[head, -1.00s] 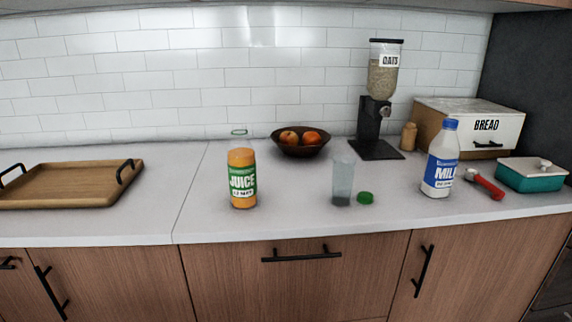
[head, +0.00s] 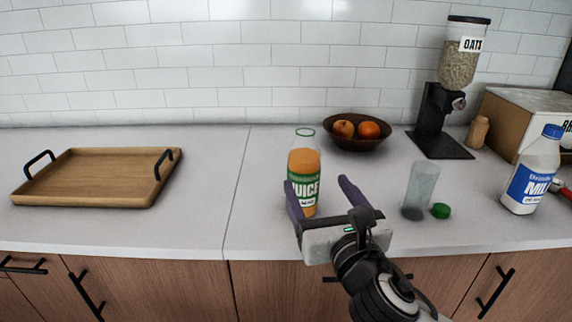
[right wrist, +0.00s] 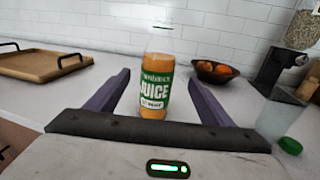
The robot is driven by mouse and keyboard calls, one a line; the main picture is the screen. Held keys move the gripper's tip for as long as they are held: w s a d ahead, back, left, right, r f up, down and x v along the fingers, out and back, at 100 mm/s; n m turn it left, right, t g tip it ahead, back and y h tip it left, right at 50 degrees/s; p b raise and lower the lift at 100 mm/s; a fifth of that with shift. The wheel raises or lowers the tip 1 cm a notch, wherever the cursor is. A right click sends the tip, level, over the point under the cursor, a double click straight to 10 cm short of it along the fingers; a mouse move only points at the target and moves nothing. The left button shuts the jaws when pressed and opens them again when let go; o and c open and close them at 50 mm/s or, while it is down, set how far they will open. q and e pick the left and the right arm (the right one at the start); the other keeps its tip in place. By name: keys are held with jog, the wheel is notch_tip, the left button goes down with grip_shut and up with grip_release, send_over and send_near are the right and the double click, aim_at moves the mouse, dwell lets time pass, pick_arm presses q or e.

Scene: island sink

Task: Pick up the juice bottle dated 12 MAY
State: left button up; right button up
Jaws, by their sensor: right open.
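The juice bottle (head: 304,166) stands upright on the counter, with orange juice, a green and white label and an open-looking clear top. In the right wrist view the bottle (right wrist: 156,75) stands ahead, between the lines of the two fingers. Its small date strip is too blurred to read surely. My right gripper (head: 318,184) is open and empty, just in front of the bottle. My left gripper is not in view.
A clear cup (head: 420,190) and a green cap (head: 440,211) stand right of my gripper. A fruit bowl (head: 357,143) and oats dispenser (head: 433,125) are behind. A milk bottle (head: 533,170) stands far right. A wooden tray (head: 95,178) lies left, with clear counter between.

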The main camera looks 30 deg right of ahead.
aim_at(312, 169)
jog(key=shift+w+d+r, duration=0.3)
jog(key=shift+w, duration=0.2)
jog(key=shift+w+d+r, duration=0.25)
jog(key=shift+w, duration=0.25)
jog(key=shift+x, duration=1.1)
jog(key=x, duration=0.4)
jog(key=shift+w+a+f, duration=0.25)
jog(key=shift+w+f, duration=0.1)
jog(key=shift+w+d, duration=0.1)
jog(key=shift+w, duration=0.25)
jog(key=c, duration=1.1)
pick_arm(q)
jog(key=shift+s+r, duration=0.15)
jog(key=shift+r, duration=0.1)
pick_arm(e)
jog(key=shift+c, duration=0.3)
